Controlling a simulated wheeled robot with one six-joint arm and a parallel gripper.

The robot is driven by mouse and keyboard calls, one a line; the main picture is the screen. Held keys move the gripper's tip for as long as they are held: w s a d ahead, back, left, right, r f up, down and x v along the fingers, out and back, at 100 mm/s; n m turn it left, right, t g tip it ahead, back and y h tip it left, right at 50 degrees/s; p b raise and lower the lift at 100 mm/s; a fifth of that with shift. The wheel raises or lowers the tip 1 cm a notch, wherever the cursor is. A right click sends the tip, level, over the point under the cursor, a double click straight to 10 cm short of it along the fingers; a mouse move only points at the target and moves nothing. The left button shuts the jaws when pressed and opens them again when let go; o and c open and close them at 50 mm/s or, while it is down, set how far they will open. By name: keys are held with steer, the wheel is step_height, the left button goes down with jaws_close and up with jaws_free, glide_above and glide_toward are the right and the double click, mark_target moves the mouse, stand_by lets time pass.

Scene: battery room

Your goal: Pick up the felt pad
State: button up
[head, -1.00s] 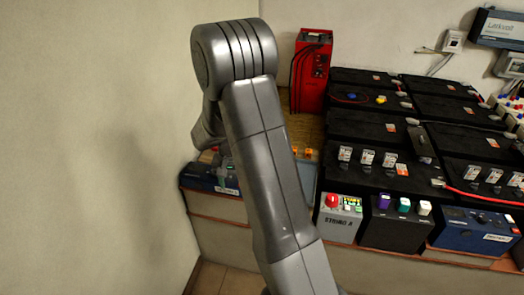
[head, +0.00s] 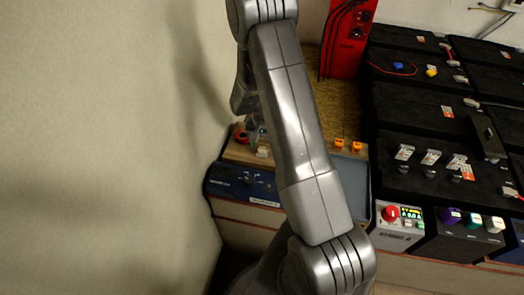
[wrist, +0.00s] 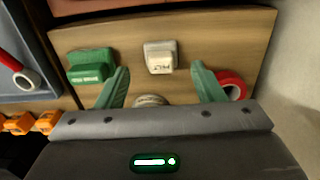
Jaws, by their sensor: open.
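The felt pad (wrist: 160,57) is a small whitish block with dark lettering, lying on a wooden board (wrist: 220,45) in the wrist view. My gripper (wrist: 160,72) is open, its two green fingers spread to the left and right below the pad in the picture. Nothing is held between them. In the head view my arm covers most of the gripper, and a small pale block (head: 262,152) shows on the board beside the arm; I cannot tell if it is the pad.
A green block (wrist: 90,66) lies left of the pad, and a red ring (wrist: 232,85) right of it. A round pale item (wrist: 150,100) sits low between the fingers. A grey tray (wrist: 22,55) is on the left. Black batteries (head: 420,110) and a red unit (head: 348,40) stand nearby.

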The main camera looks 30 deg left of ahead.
mark_target(262, 148)
steer(key=shift+s+f, duration=0.25)
steer(key=shift+f, duration=1.3)
steer(key=shift+c, duration=0.4)
steer(key=c, duration=1)
step_height(262, 148, up, 10)
steer(key=shift+r+b, duration=0.1)
steer(key=shift+b, duration=0.3)
